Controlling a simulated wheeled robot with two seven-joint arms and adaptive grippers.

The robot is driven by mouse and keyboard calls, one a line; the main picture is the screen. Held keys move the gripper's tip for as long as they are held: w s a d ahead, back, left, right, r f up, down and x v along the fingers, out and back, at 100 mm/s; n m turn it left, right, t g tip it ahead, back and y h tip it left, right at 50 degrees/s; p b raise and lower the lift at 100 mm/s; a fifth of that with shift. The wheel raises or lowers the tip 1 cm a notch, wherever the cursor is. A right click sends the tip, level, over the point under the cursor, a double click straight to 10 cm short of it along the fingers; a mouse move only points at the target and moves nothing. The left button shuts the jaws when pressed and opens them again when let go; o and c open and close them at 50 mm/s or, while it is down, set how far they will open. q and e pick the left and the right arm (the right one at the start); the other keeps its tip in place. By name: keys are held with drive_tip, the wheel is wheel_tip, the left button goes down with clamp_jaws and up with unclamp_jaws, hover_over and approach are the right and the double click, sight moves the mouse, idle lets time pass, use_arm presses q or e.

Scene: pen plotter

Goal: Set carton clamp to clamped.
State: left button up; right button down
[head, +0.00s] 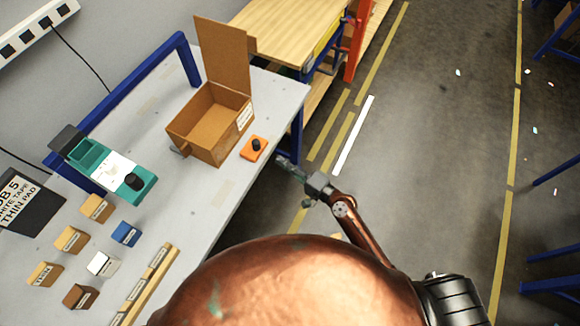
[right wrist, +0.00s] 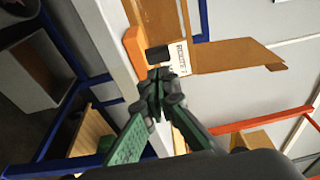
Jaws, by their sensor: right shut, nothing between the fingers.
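An orange plate (head: 248,154) with a black knob (head: 256,144) lies on the grey table beside the open cardboard carton (head: 222,140). It seems to be the carton clamp; its label is not readable. My right gripper (head: 281,161) is shut and empty, just off the table's right edge, right of the orange plate and apart from it. In the right wrist view, the shut fingertips (right wrist: 160,80) appear just below the black knob (right wrist: 158,54) and the orange plate (right wrist: 134,46); contact cannot be told. My left gripper is not in view.
A green device (head: 92,158) with a black knob stands at the left of the table (head: 205,200). Several small labelled blocks and a wooden strip (head: 150,285) lie nearer. A blue frame (head: 120,90) runs along the back.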

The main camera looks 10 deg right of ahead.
sight(260, 147)
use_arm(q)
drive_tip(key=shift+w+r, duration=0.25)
use_arm(e)
drive_tip(key=x, duration=0.7)
drive_tip(key=shift+w+a, duration=0.25)
drive_tip(key=shift+w, duration=0.05)
